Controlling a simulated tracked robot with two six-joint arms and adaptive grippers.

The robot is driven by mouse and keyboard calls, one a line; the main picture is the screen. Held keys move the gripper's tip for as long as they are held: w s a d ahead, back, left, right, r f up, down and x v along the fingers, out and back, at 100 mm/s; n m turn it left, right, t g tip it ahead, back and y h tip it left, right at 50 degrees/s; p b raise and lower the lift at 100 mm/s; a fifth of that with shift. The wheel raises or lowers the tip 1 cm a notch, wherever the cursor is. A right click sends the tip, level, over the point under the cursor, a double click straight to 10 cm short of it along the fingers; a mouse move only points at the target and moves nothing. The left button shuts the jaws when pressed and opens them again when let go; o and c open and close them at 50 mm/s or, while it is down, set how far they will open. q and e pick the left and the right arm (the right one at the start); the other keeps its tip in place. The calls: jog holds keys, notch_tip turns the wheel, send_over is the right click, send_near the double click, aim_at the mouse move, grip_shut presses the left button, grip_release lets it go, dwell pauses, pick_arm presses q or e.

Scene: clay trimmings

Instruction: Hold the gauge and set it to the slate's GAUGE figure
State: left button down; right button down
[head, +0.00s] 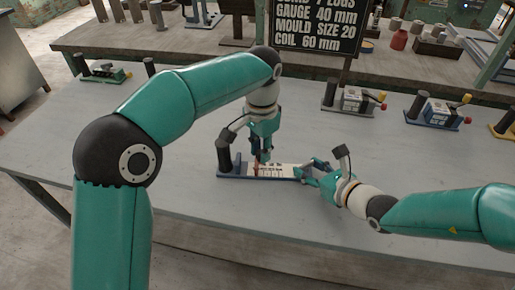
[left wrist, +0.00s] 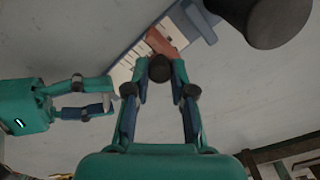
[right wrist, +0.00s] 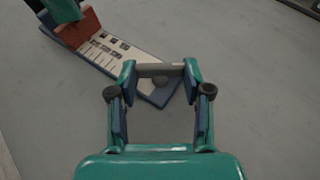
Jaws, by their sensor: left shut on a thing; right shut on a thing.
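The gauge (head: 280,170) lies on the grey table, a blue base with a white marked scale and a black post (head: 223,155) at its left end. Its red-brown slider shows in the left wrist view (left wrist: 160,42) and the right wrist view (right wrist: 75,35). My left gripper (head: 262,156) comes down on the slider and is shut on its dark knob (left wrist: 160,68). My right gripper (right wrist: 160,76) is shut on a grey bar at the gauge's other end. The slate (head: 318,30) reads GAUGE 40 mm. The slider's exact reading is too small to tell.
Similar devices stand along the table's back edge, one at the left (head: 103,73) and two at the right, grey (head: 350,100) and blue (head: 437,110). A yellow one (head: 507,126) is cut off. Behind is a shelf with a red jar (head: 399,40). The front of the table is clear.

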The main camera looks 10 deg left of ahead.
pick_arm(q)
jog(key=c, duration=1)
grip_release()
jog(key=shift+d, duration=0.15)
notch_tip(320, 180, up, 12)
jog(key=shift+f, duration=0.1)
pick_arm(e)
jog(key=shift+c, duration=2.1)
grip_release()
